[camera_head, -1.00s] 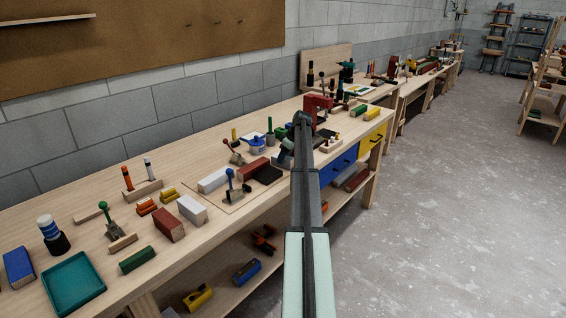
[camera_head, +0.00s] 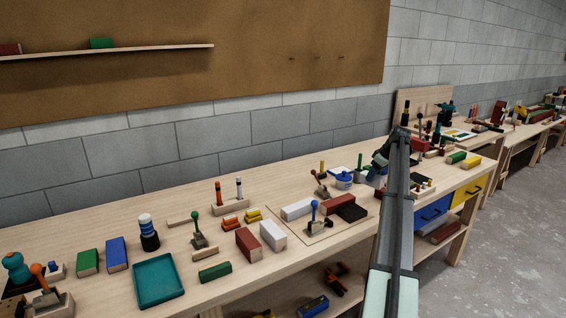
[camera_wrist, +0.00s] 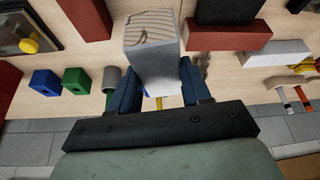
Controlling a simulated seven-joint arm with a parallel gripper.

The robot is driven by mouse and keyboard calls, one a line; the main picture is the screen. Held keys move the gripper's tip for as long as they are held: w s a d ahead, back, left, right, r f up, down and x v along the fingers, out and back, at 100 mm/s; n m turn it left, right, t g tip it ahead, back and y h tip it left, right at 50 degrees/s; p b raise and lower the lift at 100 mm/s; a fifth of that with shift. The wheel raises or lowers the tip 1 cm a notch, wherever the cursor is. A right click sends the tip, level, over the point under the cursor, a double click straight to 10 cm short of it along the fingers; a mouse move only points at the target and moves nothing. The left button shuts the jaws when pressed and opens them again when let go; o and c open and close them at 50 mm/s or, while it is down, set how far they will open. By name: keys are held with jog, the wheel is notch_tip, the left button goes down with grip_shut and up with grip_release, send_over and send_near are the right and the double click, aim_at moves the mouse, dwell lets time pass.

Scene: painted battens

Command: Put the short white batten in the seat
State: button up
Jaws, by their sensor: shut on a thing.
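In the head view my gripper (camera_head: 376,170) is over the bench at the right, beyond the pale board (camera_head: 313,233); the held batten cannot be made out there. Which gap is the seat cannot be told. Another short white block (camera_head: 273,235) stands left of the board.
Blue (camera_wrist: 45,82) and green (camera_wrist: 76,80) holed blocks lie near the gripper.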

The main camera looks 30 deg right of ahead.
jog(key=w+a+r, duration=0.1)
jog(key=w+a, duration=0.3)
jog(key=a, duration=1.6)
jog(key=w+a+r, duration=0.1)
jog(key=w+a, duration=0.2)
jog(key=a, duration=1.7)
jog(key=s+a, duration=0.3)
jog(key=a, duration=0.8)
jog(key=s+a, duration=0.3)
jog(key=a, duration=0.8)
jog(key=s+a+n, duration=0.1)
jog(key=s+a, duration=0.3)
jog(key=a, duration=0.7)
jog(key=shift+a, duration=0.15)
jog(key=shift+r, duration=0.1)
